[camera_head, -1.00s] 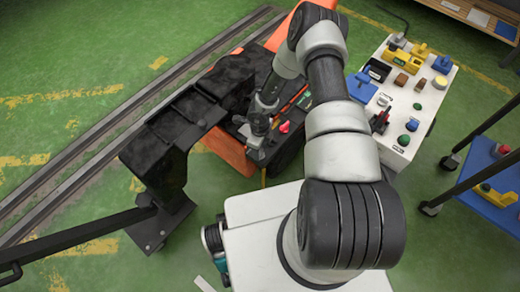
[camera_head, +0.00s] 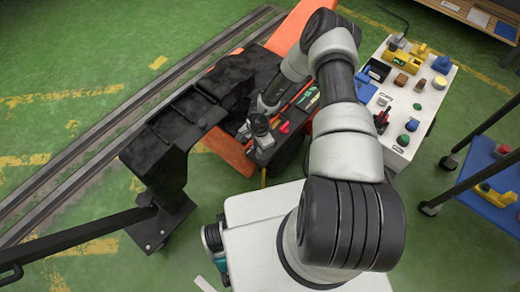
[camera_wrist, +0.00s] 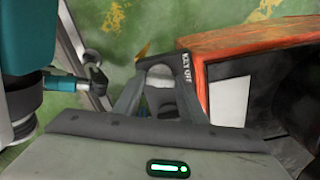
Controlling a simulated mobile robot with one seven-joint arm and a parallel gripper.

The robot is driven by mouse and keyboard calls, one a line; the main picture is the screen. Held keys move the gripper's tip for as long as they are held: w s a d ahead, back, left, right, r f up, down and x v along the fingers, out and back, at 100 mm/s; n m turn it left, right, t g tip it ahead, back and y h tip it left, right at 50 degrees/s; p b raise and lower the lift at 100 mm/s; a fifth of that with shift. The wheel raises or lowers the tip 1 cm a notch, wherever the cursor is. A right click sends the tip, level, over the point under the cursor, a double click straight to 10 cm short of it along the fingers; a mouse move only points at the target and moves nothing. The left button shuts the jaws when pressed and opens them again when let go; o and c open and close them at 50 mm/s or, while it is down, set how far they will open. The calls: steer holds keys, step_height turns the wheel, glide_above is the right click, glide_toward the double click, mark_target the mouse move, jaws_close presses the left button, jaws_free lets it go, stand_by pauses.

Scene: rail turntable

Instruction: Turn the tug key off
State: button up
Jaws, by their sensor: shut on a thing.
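The tug (camera_head: 225,150) is an orange vehicle with a black control panel, standing beside the rails in the head view. It also shows as an orange body (camera_wrist: 245,42) in the wrist view. My gripper (camera_head: 262,142) is down at the near end of that panel, left of a red knob (camera_head: 285,127). In the wrist view my gripper (camera_wrist: 160,80) has its fingers closed in around a small part that is mostly hidden, which I take to be the tug key. A "KEY OFF" label (camera_wrist: 187,68) shows right by the fingertips.
Black steps (camera_head: 180,118) stand close on the left of the tug. A white cart (camera_head: 405,95) with coloured blocks and buttons is to the right. A blue-shelved trolley (camera_head: 490,170) stands further right. Rails (camera_head: 85,150) run along the left over green floor.

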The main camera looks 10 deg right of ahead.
steer(key=n, duration=0.4)
stand_by(0.8)
steer(key=o, duration=1.1)
steer(key=shift+c, duration=0.2)
step_height(320, 180, up, 18)
steer(key=p, duration=0.5)
steer(key=shift+f, duration=0.25)
